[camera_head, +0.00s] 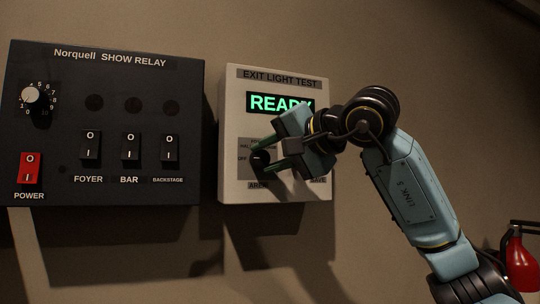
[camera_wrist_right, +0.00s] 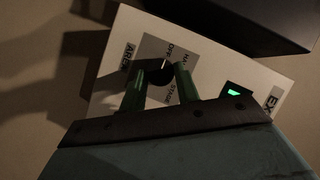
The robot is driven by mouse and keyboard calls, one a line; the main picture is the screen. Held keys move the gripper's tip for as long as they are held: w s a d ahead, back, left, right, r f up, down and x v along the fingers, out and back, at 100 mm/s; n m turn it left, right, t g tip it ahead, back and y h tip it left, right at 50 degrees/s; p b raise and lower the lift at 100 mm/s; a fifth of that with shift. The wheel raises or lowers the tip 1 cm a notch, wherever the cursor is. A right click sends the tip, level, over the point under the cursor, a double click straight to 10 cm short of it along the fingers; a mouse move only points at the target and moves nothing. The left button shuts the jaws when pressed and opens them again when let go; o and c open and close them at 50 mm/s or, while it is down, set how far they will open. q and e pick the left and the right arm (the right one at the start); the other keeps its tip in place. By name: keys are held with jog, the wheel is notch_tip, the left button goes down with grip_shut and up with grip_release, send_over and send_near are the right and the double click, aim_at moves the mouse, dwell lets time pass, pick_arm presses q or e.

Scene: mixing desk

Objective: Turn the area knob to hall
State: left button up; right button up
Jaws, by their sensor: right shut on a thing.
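The area knob (camera_head: 259,158) is a small dark round knob on the cream EXIT LIGHT TEST box (camera_head: 228,190), above an AREA label. Marks around it include OFF at its left and HALL at its upper left. My right gripper (camera_head: 268,155) comes in from the right with one green finger above the knob and one below. In the right wrist view the knob (camera_wrist_right: 160,73) sits between the two green fingertips (camera_wrist_right: 160,80), which are shut on it. Its exact pointer direction is hard to read, but it seems to face OFF. My left gripper is not in view.
The box's lit display (camera_head: 275,102) reads READY in green. A black Norquell SHOW RELAY panel (camera_head: 120,80) hangs at the left, with a dial (camera_head: 31,95), a red power switch (camera_head: 29,168) and several black switches.

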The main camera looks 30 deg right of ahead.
jog(key=m+t+b, duration=0.1)
jog(key=m+b, duration=0.1)
jog(key=f+m+t+y+b, duration=0.1)
jog(key=b, duration=0.1)
jog(key=shift+m, duration=0.4)
jog(key=shift+m+t+b, duration=0.9)
jog(key=shift+m+b, duration=0.85)
jog(key=shift+m, duration=0.15)
jog(key=shift+r, duration=0.1)
jog(key=o, duration=1)
jog(key=shift+c, duration=0.2)
